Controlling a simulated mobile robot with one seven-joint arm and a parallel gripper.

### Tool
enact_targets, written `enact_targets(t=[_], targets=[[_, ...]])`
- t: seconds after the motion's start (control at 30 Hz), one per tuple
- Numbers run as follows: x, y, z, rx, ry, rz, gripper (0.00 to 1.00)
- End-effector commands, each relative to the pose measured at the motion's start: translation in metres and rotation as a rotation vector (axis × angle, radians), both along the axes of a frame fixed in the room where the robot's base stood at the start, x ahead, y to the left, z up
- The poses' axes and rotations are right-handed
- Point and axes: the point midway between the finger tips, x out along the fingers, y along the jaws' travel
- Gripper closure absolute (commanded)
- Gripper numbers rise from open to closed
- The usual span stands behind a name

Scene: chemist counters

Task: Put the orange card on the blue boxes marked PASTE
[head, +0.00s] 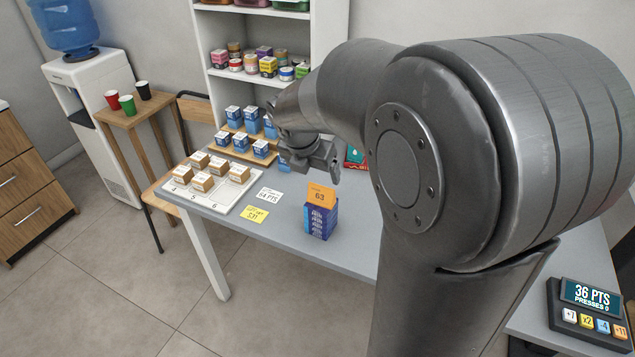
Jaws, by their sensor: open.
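The orange card (321,195), printed 63, is at the top of a stack of dark blue boxes (320,222) near the table's front edge. Lettering on the boxes is too small to read surely as PASTE. The card appears to rest on or against the stack's top; the exact contact is hard to tell. My gripper (328,170) is open above and slightly behind the card, apart from it in the picture. My arm comes in from the right and hides the table behind it.
A white card (269,195) and a yellow card (254,214) lie left of the stack. A numbered white tray (220,204) holds several brown boxes. Blue-and-white boxes (240,142) stand on wooden steps behind. A points keypad (588,313) sits at right.

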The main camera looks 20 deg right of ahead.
Motion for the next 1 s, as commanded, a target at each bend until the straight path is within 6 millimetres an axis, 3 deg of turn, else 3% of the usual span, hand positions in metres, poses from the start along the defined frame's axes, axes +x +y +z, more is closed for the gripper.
enact_targets(t=[0.17,0.5,0.8,1.0], targets=[[-0.021,0.006,0.016,0.054,-0.07,-0.181,0.14],[-0.102,0.027,0.053,0.372,-0.334,-0.948,0.14],[-0.173,0.044,0.065,0.746,-0.46,-1.636,0.14],[-0.206,0.053,0.064,0.944,-0.447,-1.994,0.14]])
